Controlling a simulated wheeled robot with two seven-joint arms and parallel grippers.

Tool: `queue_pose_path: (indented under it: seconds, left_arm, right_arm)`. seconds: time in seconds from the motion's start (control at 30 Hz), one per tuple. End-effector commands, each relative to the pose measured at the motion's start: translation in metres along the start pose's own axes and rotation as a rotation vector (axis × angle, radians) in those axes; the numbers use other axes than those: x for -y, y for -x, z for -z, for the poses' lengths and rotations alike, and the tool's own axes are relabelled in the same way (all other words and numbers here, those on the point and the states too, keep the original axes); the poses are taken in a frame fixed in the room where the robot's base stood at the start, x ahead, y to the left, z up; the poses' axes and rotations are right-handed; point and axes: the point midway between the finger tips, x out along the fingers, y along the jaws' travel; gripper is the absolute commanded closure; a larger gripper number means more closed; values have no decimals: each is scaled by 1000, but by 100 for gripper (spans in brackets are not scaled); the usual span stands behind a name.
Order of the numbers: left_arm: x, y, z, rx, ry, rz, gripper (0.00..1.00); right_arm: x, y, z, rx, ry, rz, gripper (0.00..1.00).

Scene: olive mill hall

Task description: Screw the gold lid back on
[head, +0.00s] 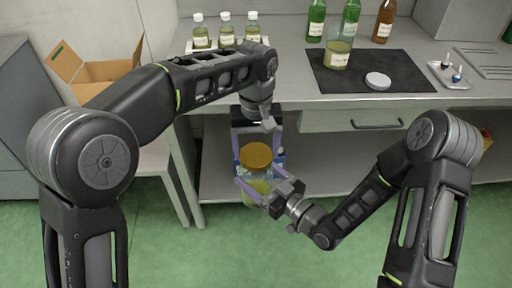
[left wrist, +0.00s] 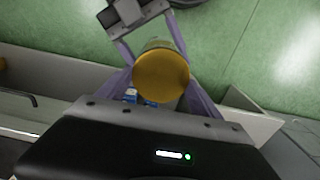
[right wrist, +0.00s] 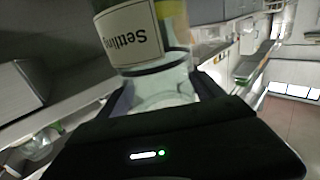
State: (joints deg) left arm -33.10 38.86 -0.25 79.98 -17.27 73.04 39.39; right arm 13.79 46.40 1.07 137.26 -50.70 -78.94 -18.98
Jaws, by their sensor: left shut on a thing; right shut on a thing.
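The gold lid (head: 256,155) is between the fingers of my left gripper (head: 257,158), which is shut on it from above. In the left wrist view the lid (left wrist: 161,76) shows flat face toward the camera, with glass just beyond its rim. A glass jar of yellowish liquid (head: 262,187) is below the lid, in front of the bench. My right gripper (head: 254,192) is shut on it from the lower right. In the right wrist view the jar (right wrist: 178,62) shows a white label reading "Settling", upside down. I cannot tell whether lid and jar touch.
The bench (head: 300,91) is behind, with a dark mat (head: 330,80) bearing a glass jar (head: 338,55) and a whitish round lid (head: 377,80). Several bottles stand at the back. A small tray (head: 452,82) is at right. A cardboard box (head: 95,72) is at left.

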Motion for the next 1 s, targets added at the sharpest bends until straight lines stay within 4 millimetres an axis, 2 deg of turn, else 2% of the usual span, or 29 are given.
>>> queue_pose_path:
  seconds: [0.3, 1.0]
  left_arm:
    - [0, -16, 0, 1, 1, 1, 70]
    - [0, -16, 0, 0, 1, 0, 70]
  right_arm:
    - [0, 0, 2, -4, 1, 0, 96]
    - [0, 0, 1, -4, 1, 0, 96]
